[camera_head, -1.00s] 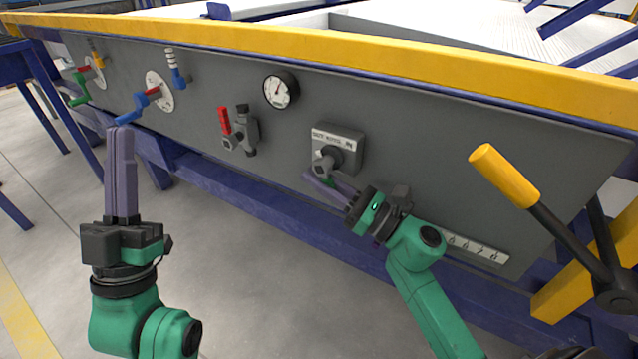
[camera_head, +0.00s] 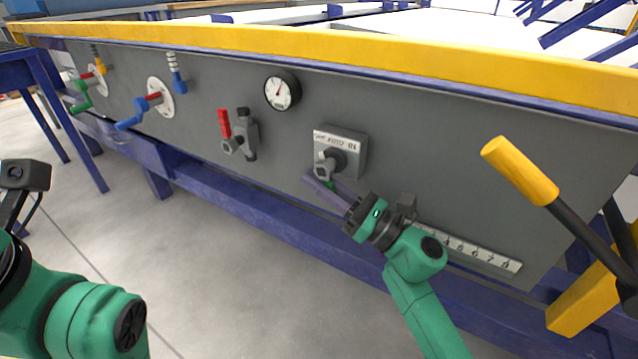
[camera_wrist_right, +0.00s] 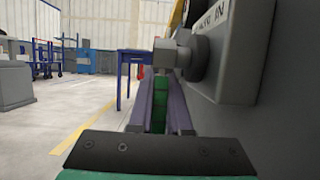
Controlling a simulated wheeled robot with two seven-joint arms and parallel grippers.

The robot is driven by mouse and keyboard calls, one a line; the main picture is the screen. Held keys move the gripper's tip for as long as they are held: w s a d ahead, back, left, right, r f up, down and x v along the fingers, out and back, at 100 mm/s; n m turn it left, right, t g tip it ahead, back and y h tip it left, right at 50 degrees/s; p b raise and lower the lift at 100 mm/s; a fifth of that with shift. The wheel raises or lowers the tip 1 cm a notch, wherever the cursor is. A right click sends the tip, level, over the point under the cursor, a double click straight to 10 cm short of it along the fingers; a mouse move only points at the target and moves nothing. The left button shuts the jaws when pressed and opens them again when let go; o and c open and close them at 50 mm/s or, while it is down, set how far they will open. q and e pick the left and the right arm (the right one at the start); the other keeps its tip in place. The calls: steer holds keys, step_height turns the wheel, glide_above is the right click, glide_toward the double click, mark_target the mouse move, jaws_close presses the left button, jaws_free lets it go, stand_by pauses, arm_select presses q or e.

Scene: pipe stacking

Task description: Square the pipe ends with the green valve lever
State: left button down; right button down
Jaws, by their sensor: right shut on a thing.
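A grey box with a small label (camera_head: 342,140) and a round hub is fixed on the grey panel, right of centre in the head view. A green lever (camera_wrist_right: 161,103) hangs from the hub's grey block (camera_wrist_right: 167,53) in the right wrist view. My right gripper (camera_head: 312,178) is shut on this lever, its purple-grey fingers either side of it. The fingers hide most of the lever in the head view. Another green lever (camera_head: 80,107) is on a round plate at the panel's far left. My left arm shows at the lower left, its fingers outside the view.
A blue lever (camera_head: 130,122), a red-handled valve (camera_head: 225,124) and a round gauge (camera_head: 282,91) are on the panel. A yellow-handled lever (camera_head: 520,170) juts out at the right. A numbered scale (camera_head: 470,248) runs low on the panel. Open floor lies in front.

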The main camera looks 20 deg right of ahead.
steer(key=c, duration=0.9)
jaws_free()
steer(key=shift+o, duration=0.2)
steer(key=v, duration=1.4)
steer(key=shift+s+d+f+p, duration=0.15)
steer(key=shift+s+d+p, duration=0.1)
steer(key=shift+p, duration=0.15)
